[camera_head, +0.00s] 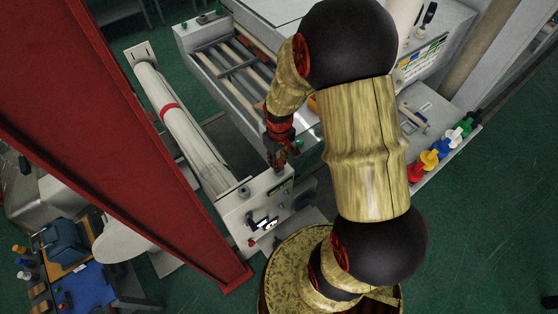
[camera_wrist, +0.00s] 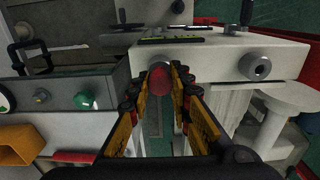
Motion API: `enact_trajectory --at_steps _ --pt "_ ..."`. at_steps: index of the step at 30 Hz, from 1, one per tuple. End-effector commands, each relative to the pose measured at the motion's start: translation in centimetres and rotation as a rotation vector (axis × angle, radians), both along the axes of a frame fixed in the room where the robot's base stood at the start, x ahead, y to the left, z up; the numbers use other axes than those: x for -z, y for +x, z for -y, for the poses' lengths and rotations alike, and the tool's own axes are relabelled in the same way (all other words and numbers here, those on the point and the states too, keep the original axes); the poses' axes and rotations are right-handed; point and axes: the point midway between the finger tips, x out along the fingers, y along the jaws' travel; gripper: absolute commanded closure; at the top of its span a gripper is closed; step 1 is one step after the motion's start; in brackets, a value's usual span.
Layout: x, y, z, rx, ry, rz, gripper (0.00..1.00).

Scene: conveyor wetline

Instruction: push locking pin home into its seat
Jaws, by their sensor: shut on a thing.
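The locking pin (camera_wrist: 159,79) shows in the wrist view as a short rod with a red end, between the fingers of my gripper (camera_wrist: 158,84). The fingers are shut on it. Its far end points at the edge of a white block (camera_wrist: 214,60); the fingers hide much of the pin, and I cannot tell how deep it sits. No separate seat opening is visible there. In the head view my gripper (camera_head: 281,158) is beside the inner end of the white control block (camera_head: 243,213); the pin is too small to make out there.
A grey round knob (camera_wrist: 255,66) stands out from the white block, right of my gripper. A green button (camera_wrist: 84,100) is on the grey panel to the left. A long roller (camera_head: 181,122) with a red band and a red beam (camera_head: 120,140) lie left in the head view.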

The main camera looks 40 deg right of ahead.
Motion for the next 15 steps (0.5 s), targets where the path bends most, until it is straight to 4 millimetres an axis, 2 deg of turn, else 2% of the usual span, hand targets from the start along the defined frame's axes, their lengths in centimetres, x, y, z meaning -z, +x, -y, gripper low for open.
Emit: enact_trajectory --at_steps 2,3,13,15 --pt "0.17 0.01 0.0 0.0 0.0 0.0 1.0" --pt "0.12 0.01 0.0 0.0 0.0 0.0 0.78" --pt "0.09 0.0 0.0 0.0 0.0 0.0 0.59" --pt "0.09 0.01 0.0 0.0 0.0 0.0 0.58"
